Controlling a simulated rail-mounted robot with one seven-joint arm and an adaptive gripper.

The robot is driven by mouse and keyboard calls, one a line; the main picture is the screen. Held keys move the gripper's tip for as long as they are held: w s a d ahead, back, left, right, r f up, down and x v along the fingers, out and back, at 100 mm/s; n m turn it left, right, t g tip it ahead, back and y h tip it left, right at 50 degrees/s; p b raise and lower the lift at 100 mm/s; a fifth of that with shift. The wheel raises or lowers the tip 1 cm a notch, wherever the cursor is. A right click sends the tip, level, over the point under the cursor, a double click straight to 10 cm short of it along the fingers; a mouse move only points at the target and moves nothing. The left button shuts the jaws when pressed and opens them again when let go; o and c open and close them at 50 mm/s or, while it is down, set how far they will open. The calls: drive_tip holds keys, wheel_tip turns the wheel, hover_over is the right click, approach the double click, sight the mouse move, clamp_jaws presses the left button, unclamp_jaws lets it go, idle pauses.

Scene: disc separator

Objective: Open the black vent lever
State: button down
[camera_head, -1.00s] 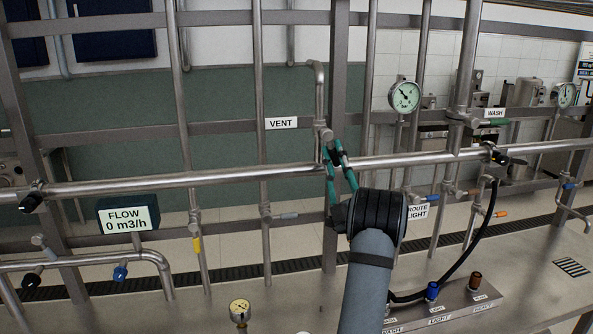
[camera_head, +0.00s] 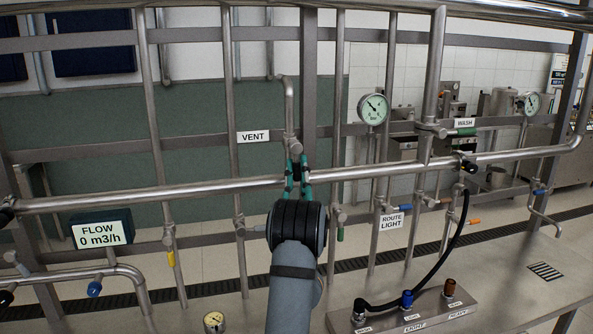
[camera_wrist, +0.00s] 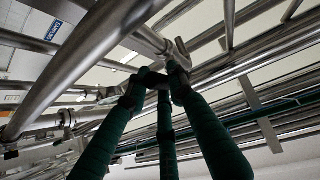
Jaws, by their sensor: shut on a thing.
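The vent valve (camera_head: 293,146) sits on the thin vertical pipe just right of the VENT label (camera_head: 253,136), above the long horizontal pipe. My gripper (camera_head: 297,170) reaches up to it from below, with its teal fingers in front of the horizontal pipe. The fingers are closed in around the black vent lever, which is mostly hidden by them. In the wrist view the fingertips (camera_wrist: 158,82) converge on a small dark piece below a metal valve body (camera_wrist: 178,50). The exact angle of the lever cannot be told.
The horizontal pipe (camera_head: 130,198) runs right behind my fingers. A round gauge (camera_head: 373,109) and several vertical pipes stand to the right. The FLOW display (camera_head: 101,232) reads 0 m3/h.

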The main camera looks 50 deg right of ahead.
drive_tip(key=shift+w+a, duration=0.1)
drive_tip(key=shift+w, duration=0.05)
drive_tip(key=c, duration=1.5)
unclamp_jaws()
drive_tip(key=shift+o, duration=0.2)
drive_tip(key=shift+a+f, duration=0.1)
drive_tip(key=shift+f, duration=0.15)
drive_tip(key=shift+a, duration=0.1)
drive_tip(key=shift+s+a+f, duration=0.15)
drive_tip(key=shift+s+a, duration=0.15)
drive_tip(key=shift+s, duration=0.15)
drive_tip(key=s+a, duration=0.7)
drive_tip(key=a, duration=0.2)
drive_tip(key=shift+s, duration=0.2)
drive_tip(key=shift+w+d, duration=0.1)
drive_tip(key=shift+d, duration=0.05)
